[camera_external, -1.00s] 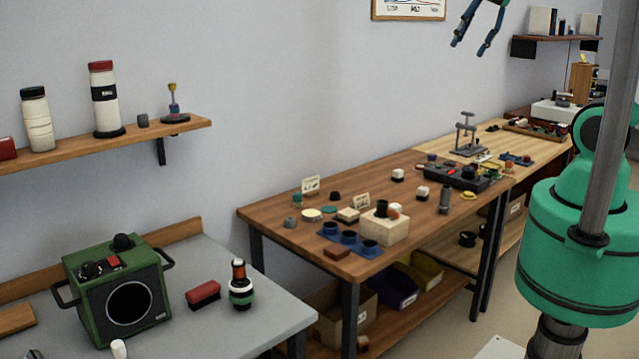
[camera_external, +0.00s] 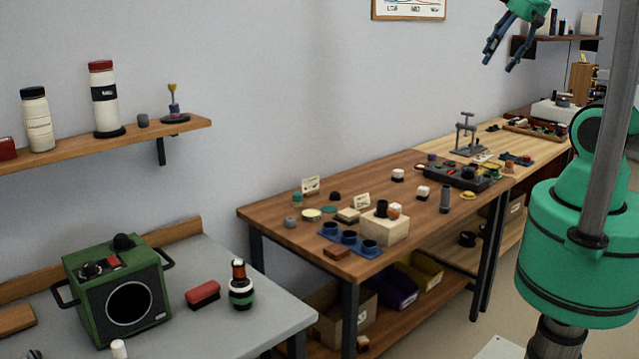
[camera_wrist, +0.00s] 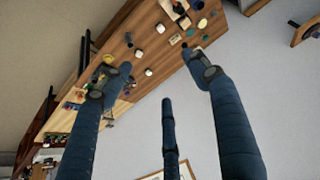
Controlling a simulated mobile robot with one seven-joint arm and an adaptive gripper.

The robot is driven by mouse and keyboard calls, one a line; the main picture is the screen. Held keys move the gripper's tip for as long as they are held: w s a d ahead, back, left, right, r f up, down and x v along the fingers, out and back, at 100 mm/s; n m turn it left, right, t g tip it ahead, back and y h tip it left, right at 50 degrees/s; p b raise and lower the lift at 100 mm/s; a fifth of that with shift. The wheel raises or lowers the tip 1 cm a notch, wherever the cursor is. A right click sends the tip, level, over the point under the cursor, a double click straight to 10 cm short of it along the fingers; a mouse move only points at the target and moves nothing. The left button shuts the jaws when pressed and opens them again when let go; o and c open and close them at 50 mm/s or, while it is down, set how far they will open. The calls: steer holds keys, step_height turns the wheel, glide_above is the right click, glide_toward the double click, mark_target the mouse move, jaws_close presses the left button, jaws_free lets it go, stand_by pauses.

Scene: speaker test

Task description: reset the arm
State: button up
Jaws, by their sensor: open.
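My gripper (camera_external: 502,56) hangs high in the air at the upper right of the external view, in front of the wall and above the wooden tables. Its dark blue fingers point down and are spread apart, with nothing between them. In the wrist view, my gripper (camera_wrist: 160,85) shows its dark fingers wide apart and empty. My green arm stands at the right edge of the external view; part of the arm between it and the gripper is out of frame.
A wooden table (camera_external: 290,240) below holds small cups, blocks and a dark tray (camera_external: 455,178). A grey table (camera_external: 215,275) at left holds a green speaker box (camera_external: 118,290). A wall shelf (camera_external: 80,150) is at left, another (camera_external: 562,39) at upper right. The air around my gripper looks clear.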

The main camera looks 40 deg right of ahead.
step_height(320, 180, down, 6)
steer(key=b, duration=0.5)
steer(key=shift+r, duration=0.15)
